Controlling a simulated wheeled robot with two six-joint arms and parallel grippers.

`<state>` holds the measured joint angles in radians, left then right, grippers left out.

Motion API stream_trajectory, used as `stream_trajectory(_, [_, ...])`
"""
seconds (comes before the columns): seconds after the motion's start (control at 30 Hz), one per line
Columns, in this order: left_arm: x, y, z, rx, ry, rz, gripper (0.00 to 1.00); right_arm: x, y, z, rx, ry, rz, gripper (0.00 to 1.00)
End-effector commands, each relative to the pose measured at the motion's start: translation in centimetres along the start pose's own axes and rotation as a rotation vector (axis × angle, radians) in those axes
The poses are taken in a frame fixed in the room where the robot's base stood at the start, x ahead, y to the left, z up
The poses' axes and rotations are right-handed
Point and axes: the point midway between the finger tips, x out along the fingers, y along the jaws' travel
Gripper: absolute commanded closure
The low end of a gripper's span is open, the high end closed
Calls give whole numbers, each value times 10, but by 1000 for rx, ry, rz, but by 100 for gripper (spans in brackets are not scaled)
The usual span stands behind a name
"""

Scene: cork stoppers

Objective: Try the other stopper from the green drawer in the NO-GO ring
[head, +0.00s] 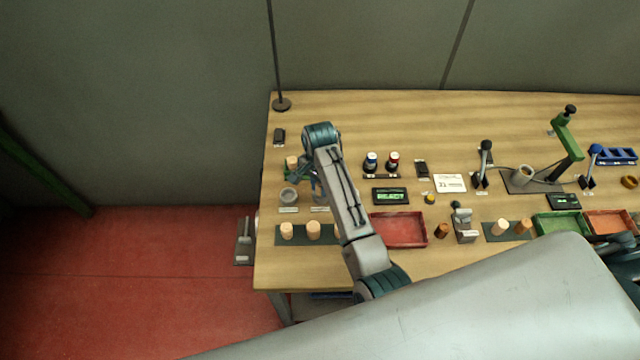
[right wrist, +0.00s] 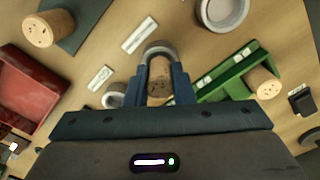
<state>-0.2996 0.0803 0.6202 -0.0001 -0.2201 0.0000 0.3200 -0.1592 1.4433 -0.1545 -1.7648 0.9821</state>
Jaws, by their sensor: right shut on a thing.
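My right gripper (head: 316,190) is over the left part of the table, by the rings. In the right wrist view, the gripper (right wrist: 158,86) is shut on a cork stopper (right wrist: 159,80). A grey ring (right wrist: 158,46) shows just beyond the stopper's end; I cannot tell whether the stopper is in it or above it. Another grey ring (head: 289,195) stands to the left, also in the right wrist view (right wrist: 222,12). The ring labels are too small to read. The green drawer (right wrist: 235,75) has another stopper (right wrist: 263,82) at it. My left gripper is not in view.
A dark mat (head: 300,240) with several stoppers lies in front of the rings. A red tray (head: 398,230) is right of my arm.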

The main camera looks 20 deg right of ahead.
Motion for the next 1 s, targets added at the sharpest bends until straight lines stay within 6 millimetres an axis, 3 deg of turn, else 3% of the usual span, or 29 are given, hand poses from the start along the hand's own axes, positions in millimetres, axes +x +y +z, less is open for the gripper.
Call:
stream_trajectory(0.37, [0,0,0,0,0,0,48,5,0,0,0,0,0,99])
stream_trajectory(0.4, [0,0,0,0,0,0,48,5,0,0,0,0,-1,74])
stream_trajectory(0.5, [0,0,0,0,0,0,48,5,0,0,0,0,-1,54])
stream_trajectory(0.53, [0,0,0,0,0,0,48,5,0,0,0,0,-1,53])
stream_trajectory(0.83, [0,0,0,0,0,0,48,2,-1,-1,0,1,-1,53])
stream_trajectory(1.0, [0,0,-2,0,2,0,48,-18,-13,-9,-5,2,-4,53])
